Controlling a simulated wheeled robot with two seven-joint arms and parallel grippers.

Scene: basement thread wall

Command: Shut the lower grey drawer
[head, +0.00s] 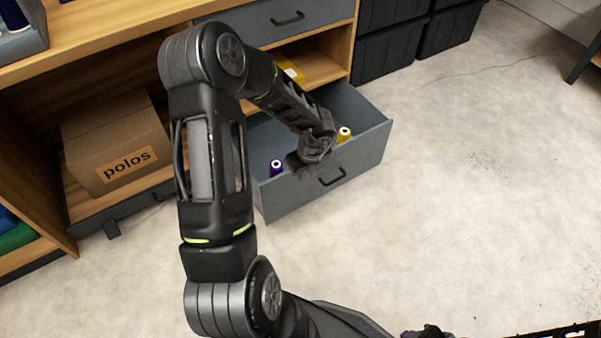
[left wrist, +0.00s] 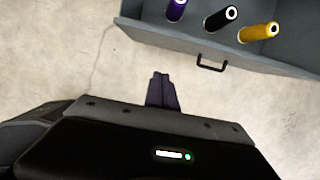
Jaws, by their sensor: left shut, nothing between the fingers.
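The lower grey drawer (head: 355,157) stands pulled out from the wooden unit, with its black handle (head: 332,177) on the front. In the left wrist view the drawer (left wrist: 270,62) is at the top, with its handle (left wrist: 212,64) in view. Inside are a purple spool (head: 276,167), a yellow spool (head: 344,134) and a black spool (left wrist: 220,18). My left gripper (head: 301,164) overlaps the drawer front in the head view. Its fingers (left wrist: 161,88) are shut and empty, with floor showing between them and the drawer front in the wrist view. My right gripper cannot be made out.
An upper grey drawer (head: 275,22) sits above an open shelf. A cardboard box marked "polos" (head: 113,142) sits in the left bay in a low tray. Black bins (head: 390,55) stand right of the unit. The floor (head: 470,190) before the drawer and to its right is clear.

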